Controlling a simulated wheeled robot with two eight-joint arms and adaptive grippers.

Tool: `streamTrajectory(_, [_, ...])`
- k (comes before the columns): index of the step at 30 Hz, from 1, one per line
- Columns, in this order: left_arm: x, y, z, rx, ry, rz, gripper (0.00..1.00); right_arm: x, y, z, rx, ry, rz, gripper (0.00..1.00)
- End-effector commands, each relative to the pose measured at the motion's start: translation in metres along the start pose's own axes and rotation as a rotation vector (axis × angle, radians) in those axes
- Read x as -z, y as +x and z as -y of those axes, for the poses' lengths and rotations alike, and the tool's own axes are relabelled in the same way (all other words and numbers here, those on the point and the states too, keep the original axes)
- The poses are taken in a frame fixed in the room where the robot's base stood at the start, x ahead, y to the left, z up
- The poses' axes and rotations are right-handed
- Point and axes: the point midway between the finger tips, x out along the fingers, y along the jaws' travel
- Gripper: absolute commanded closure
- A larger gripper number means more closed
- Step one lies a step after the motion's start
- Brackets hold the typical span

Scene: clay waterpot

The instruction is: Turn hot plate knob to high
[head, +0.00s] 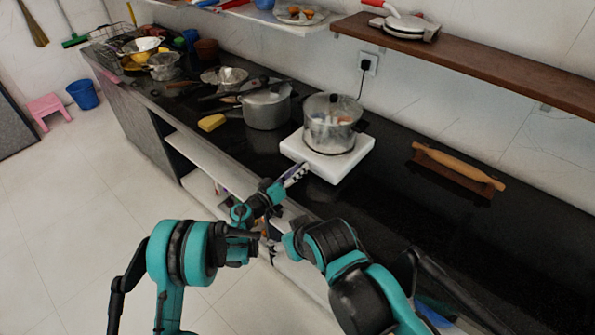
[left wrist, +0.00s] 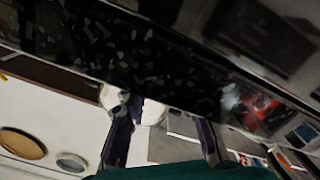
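The white hot plate (head: 354,158) sits on the black counter in the head view. A glass-lidded steel pot (head: 333,123) stands on it. I cannot make out the knob in either view. My left gripper (head: 296,174) is at the hot plate's front-left side, by the counter's front edge; I cannot tell whether it touches. In the left wrist view its two dark fingers (left wrist: 168,112) are spread apart, with nothing clearly held. A white thing (left wrist: 151,112) shows behind the left finger, too partial to name. My right gripper (head: 268,245) is low in front of the counter, small and partly hidden.
A wooden shelf (head: 480,61) hangs above. Open shelves (head: 205,160) are under the counter.

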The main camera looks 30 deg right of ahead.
Motion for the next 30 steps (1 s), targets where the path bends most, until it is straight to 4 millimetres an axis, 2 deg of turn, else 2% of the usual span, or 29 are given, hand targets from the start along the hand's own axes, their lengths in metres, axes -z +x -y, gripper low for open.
streamTrajectory(11, [-0.0001,-0.0001,-0.0001,0.000,0.067,0.000,1.00,-0.0001,0.0001,0.0000,0.000,0.000,0.000,0.33])
streamTrajectory(30, [-0.0007,-0.0002,-0.0016,0.001,0.516,0.000,1.00,-0.0001,0.0001,0.0000,0.000,0.000,0.000,0.33])
